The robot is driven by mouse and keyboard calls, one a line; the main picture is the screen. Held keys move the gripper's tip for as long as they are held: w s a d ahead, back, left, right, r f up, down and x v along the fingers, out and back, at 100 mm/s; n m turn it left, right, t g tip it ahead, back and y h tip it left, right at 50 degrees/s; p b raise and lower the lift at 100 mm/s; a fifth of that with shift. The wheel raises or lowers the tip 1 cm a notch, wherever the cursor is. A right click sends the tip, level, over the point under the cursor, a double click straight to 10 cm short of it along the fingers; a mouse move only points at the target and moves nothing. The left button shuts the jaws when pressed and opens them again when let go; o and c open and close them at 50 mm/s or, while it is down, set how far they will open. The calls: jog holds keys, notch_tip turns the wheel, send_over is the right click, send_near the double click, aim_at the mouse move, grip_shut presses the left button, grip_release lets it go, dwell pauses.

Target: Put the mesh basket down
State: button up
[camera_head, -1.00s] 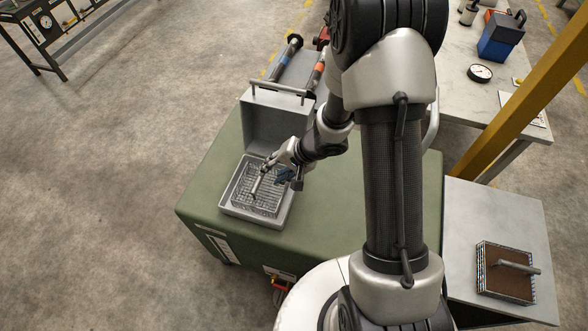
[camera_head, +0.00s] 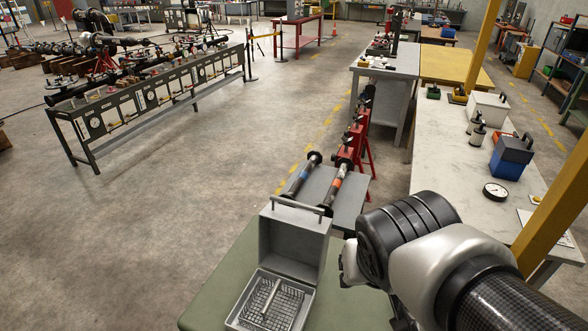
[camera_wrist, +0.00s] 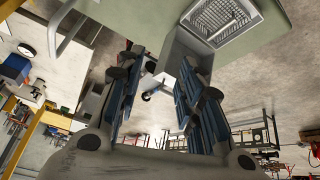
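The mesh basket (camera_head: 266,311) sits inside the grey open box (camera_head: 241,314) on the green bench, with its bar handle (camera_head: 271,296) on top. It also shows in the wrist view (camera_wrist: 222,18), lying in the tray part of the box, well apart from my fingers. My gripper (camera_wrist: 157,85) is open and empty, its two blue-padded fingers spread with only background between them. In the head view my fingertips are hidden; my arm is raised at the lower right, to the right of the box.
The box's raised lid (camera_head: 295,245) with a handle stands behind the basket. Flanged spools (camera_head: 301,177) lie beyond it. A pale table (camera_head: 463,165) with a gauge (camera_head: 495,191) and a blue container (camera_head: 511,159) is at right. The green bench top (camera_head: 224,283) is clear left of the box.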

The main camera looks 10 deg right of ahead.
jog(key=s+a+n+y, duration=0.2)
jog(key=s+a, duration=0.2)
jog(key=s, duration=0.3)
jog(key=shift+a+r+g, duration=0.2)
jog(key=shift+r+g, duration=0.05)
jog(key=shift+g, duration=0.15)
jog(key=shift+f+b, duration=0.6)
jog(key=shift+b, duration=0.05)
jog(key=shift+c, duration=0.4)
